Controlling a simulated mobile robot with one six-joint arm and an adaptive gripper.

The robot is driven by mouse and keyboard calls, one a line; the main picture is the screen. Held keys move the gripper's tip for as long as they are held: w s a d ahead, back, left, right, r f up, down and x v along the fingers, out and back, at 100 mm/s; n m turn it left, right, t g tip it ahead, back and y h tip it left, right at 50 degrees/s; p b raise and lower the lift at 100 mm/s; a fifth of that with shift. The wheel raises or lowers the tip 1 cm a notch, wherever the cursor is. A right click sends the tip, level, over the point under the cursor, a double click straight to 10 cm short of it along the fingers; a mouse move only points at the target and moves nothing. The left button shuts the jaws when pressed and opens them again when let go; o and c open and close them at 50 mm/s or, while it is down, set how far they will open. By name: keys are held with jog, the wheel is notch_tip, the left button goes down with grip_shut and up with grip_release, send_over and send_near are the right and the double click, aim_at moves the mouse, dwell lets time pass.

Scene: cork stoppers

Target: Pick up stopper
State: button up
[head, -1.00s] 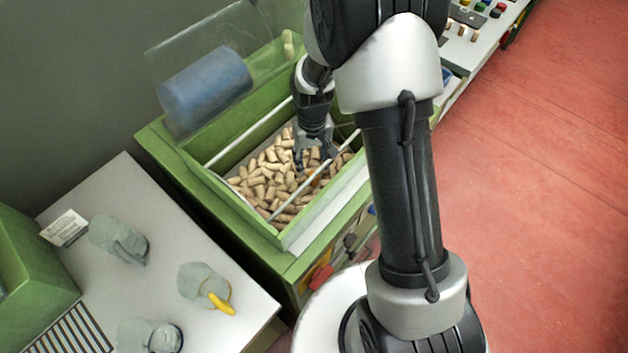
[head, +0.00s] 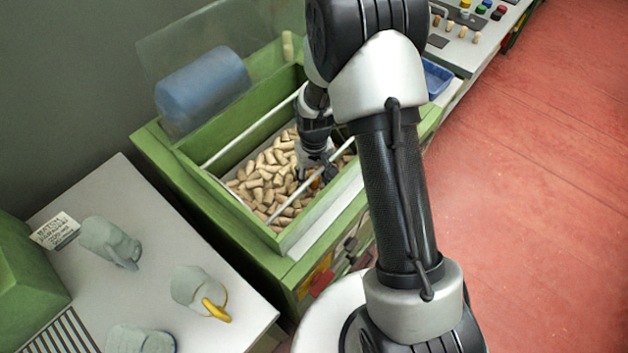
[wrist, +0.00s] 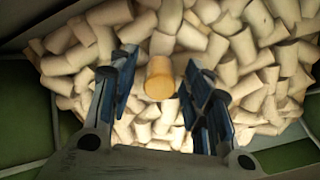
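Many cork stoppers (head: 262,178) lie heaped in the green bin (head: 190,172). In the wrist view, one yellowish-tan stopper (wrist: 160,78) stands out between the fingertips of my gripper (wrist: 160,88). The gripper is open, with a clear gap on both sides of that stopper. The other pale stoppers (wrist: 85,55) surround it. In the head view my gripper (head: 318,172) is low in the bin over the right part of the heap, and its fingertips are partly hidden by a rail and the arm.
Metal rails (head: 250,130) cross the bin above the corks. A blue roll (head: 203,92) and a clear panel stand at its back left. A blue tray (head: 437,77) is at right.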

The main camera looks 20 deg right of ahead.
jog(key=c, duration=0.6)
